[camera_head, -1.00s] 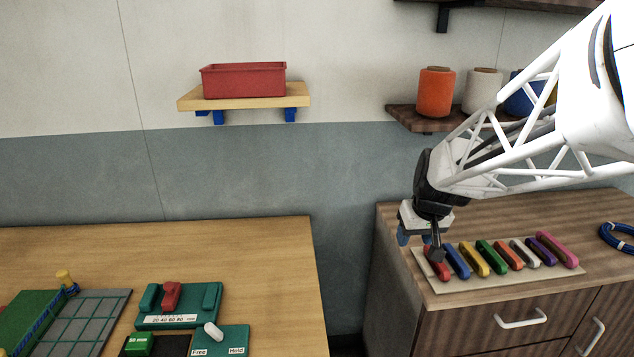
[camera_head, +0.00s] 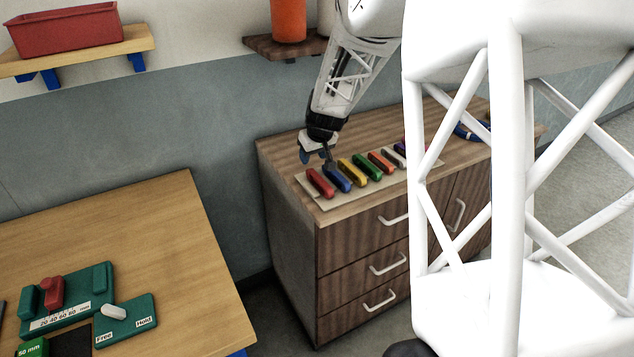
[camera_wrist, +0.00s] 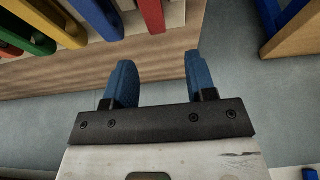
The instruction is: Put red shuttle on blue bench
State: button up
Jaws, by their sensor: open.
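The red shuttle (camera_head: 320,183) lies at the left end of a row of coloured shuttles on a pale board (camera_head: 331,203) on the wooden cabinet. It also shows at the top of the wrist view (camera_wrist: 152,14). My gripper (camera_head: 315,158) is just behind and above the row's left end. In the wrist view its blue fingers (camera_wrist: 160,75) are spread with nothing between them, and the red shuttle lies ahead of them. The wooden-topped bench (camera_head: 140,235) stands at left. A little blue frame shows under its front corner, and its edge also shows in the wrist view (camera_wrist: 298,32).
A blue shuttle (camera_head: 338,178) lies close beside the red one. On the bench are a green gauge block with a red slider (camera_head: 53,292) and a Free/Hold panel (camera_head: 125,325). A red bin (camera_head: 65,28) sits on a wall shelf. A floor gap separates bench and cabinet.

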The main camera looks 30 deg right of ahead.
jog(key=shift+f, duration=0.1)
jog(key=shift+x, duration=1.2)
jog(key=shift+x, duration=2.6)
jog(key=shift+d, duration=0.1)
grip_shut()
